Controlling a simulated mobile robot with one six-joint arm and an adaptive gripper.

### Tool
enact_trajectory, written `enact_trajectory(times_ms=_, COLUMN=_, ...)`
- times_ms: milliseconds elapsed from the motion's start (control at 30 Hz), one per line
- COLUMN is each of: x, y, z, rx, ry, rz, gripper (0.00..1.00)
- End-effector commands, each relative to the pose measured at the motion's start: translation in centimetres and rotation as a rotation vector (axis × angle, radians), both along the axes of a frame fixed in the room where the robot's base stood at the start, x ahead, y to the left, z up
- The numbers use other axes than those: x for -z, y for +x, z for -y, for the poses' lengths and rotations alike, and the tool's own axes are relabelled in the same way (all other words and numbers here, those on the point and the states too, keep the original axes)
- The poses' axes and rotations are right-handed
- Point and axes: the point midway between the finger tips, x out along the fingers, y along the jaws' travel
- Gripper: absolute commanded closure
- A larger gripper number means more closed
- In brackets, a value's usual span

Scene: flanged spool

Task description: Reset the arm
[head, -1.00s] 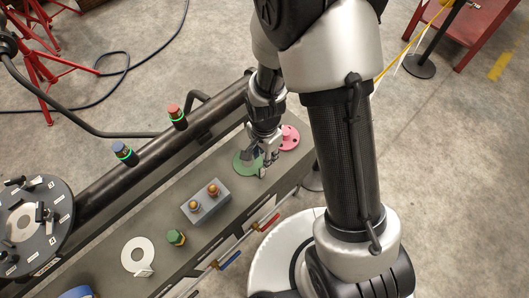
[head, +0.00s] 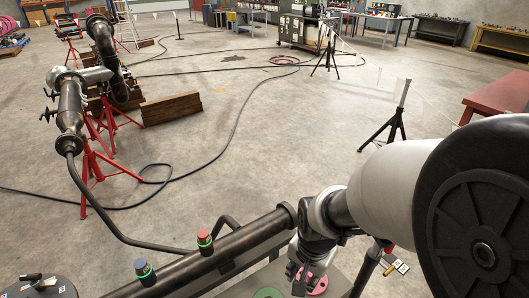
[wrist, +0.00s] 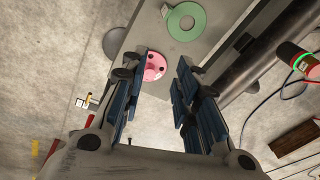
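My gripper (wrist: 165,95) is open in the wrist view, with its two blue-padded fingers apart and nothing between them. Beyond the fingertips, a pink flanged disc (wrist: 151,66) and a green ring (wrist: 185,21) lie on the grey bench top. In the head view my gripper (head: 300,274) hangs over the bench's far right end, beside the pink disc (head: 316,284). Only part of the green ring (head: 268,293) shows at the bottom edge there. My arm covers the lower right of the head view.
A dark pipe (head: 225,250) runs along the bench's back edge, with a red-topped button (head: 204,239) and a blue-topped button (head: 142,269). Red stands (head: 95,165) hold pipework at left. A black tripod (head: 395,118) stands at right. The floor between is mostly open, crossed by cables.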

Motion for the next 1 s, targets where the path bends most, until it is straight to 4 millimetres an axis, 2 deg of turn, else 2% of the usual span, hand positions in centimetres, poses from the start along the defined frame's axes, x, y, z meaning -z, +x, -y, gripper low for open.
enact_trajectory(times_ms=33, x=-2.5, y=-0.6, z=0.6, rx=-0.049, ry=-0.005, rz=0.036, gripper=0.72)
enact_trajectory(times_ms=200, x=-8.7, y=-3.7, z=2.3, rx=-0.234, ry=-0.046, rz=0.118, gripper=0.72)
enact_trajectory(times_ms=400, x=-13.8, y=-8.7, z=3.9, rx=-0.441, ry=-0.117, rz=0.206, gripper=0.72)
enact_trajectory(times_ms=500, x=-15.2, y=-10.8, z=4.4, rx=-0.523, ry=-0.153, rz=0.236, gripper=0.72)
enact_trajectory(times_ms=667, x=-16.1, y=-12.9, z=4.8, rx=-0.603, ry=-0.189, rz=0.261, gripper=0.72)
enact_trajectory(times_ms=1000, x=-16.3, y=-13.4, z=4.9, rx=-0.623, ry=-0.199, rz=0.267, gripper=0.72)
